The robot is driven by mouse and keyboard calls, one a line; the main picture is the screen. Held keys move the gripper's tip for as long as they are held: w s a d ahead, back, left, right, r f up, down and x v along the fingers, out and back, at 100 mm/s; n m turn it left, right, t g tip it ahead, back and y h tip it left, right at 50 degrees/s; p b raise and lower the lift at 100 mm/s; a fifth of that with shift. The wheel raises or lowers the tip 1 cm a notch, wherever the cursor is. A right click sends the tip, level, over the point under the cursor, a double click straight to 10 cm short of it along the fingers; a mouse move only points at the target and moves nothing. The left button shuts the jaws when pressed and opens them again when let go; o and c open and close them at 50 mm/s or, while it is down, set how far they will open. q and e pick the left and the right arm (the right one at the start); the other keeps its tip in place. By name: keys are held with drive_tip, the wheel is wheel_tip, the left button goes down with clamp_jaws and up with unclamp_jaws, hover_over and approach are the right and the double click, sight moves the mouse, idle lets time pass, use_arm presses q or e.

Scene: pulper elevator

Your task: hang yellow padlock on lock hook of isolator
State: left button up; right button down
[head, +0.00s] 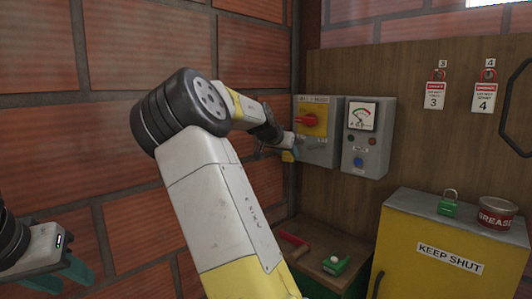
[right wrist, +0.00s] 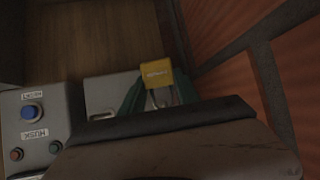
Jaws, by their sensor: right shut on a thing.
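The isolator (head: 317,150) is a grey wall box with a red handle on a yellow plate. My right gripper (head: 289,150) is at its lower left side in the head view. In the right wrist view the gripper (right wrist: 158,92) is shut on the yellow padlock (right wrist: 157,74), its shackle between the teal fingers. In the head view only a small yellow part of the padlock (head: 288,157) shows. The isolator's grey face (right wrist: 104,112) is just left of the fingers in the wrist view. I cannot make out the lock hook. My left gripper (head: 50,272) is open and empty at lower left.
A grey meter box (head: 368,140) is right of the isolator. Red padlocks with tags hang on the board. A yellow cabinet (head: 430,270) carries a green padlock (head: 448,205) and a grease tin (head: 496,212). A brick wall (head: 110,120) is close on the left.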

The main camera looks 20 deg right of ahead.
idle(0.3)
drive_tip(key=c, duration=0.8)
unclamp_jaws()
drive_tip(key=v, duration=0.8)
drive_tip(key=s+f+g+y, duration=0.2)
drive_tip(key=s+f+y, duration=0.2)
drive_tip(key=f, duration=0.9)
drive_tip(key=s+a+f+n+y, duration=0.2)
drive_tip(key=s+a+f+y, duration=0.2)
drive_tip(key=s+a, duration=0.15)
drive_tip(key=s+a+r+n+y, duration=0.1)
drive_tip(key=s+a+r+n, duration=0.1)
drive_tip(key=s+a, duration=0.4)
drive_tip(key=s+a+r+n+t+y, duration=0.1)
drive_tip(key=s+a+r+n, duration=0.1)
drive_tip(key=s+a+n, duration=0.2)
drive_tip(key=s+a+r+n, duration=0.2)
drive_tip(key=s+a, duration=0.6)
drive_tip(key=s, duration=0.4)
drive_tip(key=shift+s+a+r+n+y, duration=0.15)
drive_tip(key=shift+n+y, duration=0.25)
drive_tip(key=shift+n, duration=0.2)
